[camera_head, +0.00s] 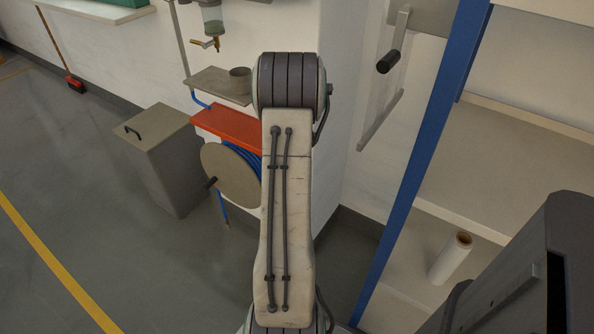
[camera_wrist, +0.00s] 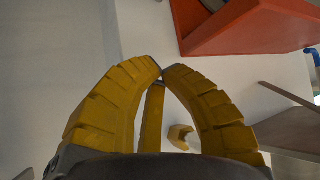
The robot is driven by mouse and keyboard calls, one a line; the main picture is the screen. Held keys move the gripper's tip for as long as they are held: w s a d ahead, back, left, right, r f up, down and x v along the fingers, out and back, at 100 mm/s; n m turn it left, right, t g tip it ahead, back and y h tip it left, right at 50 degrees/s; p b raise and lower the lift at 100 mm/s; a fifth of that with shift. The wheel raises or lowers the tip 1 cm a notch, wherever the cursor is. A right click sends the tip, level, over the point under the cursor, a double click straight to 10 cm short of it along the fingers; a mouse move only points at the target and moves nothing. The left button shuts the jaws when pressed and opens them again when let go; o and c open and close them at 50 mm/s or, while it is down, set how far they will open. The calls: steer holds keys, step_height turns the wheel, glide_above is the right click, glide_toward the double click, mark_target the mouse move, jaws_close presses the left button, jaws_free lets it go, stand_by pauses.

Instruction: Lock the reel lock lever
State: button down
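The hose reel shows left of my arm in the head view: a round tan disc (camera_head: 229,173) with a dark crank knob, blue hose (camera_head: 245,156) behind it and an orange-red housing (camera_head: 228,125) above. My gripper is hidden behind my arm there. In the wrist view my gripper (camera_wrist: 161,71) has its two yellow fingertips together. A narrow yellow bar (camera_wrist: 152,118) shows between the fingers; I cannot tell whether it is a gripper part or a lever. A small curved yellow piece (camera_wrist: 181,136) lies beyond. The orange-red housing (camera_wrist: 255,27) is at the upper right. I cannot identify the lock lever surely.
A grey lidded bin (camera_head: 165,160) stands left of the reel. A small shelf (camera_head: 215,84) with a cup (camera_head: 240,80) is above it. A blue post (camera_head: 425,150) and shelving with a white roll (camera_head: 450,258) are at the right. The floor at left is open.

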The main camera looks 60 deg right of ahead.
steer(key=shift+f, duration=0.15)
steer(key=f+b, duration=0.4)
steer(key=f, duration=0.3)
steer(key=shift+d+b, duration=0.2)
steer(key=shift+b, duration=0.1)
steer(key=shift+f+b, duration=0.75)
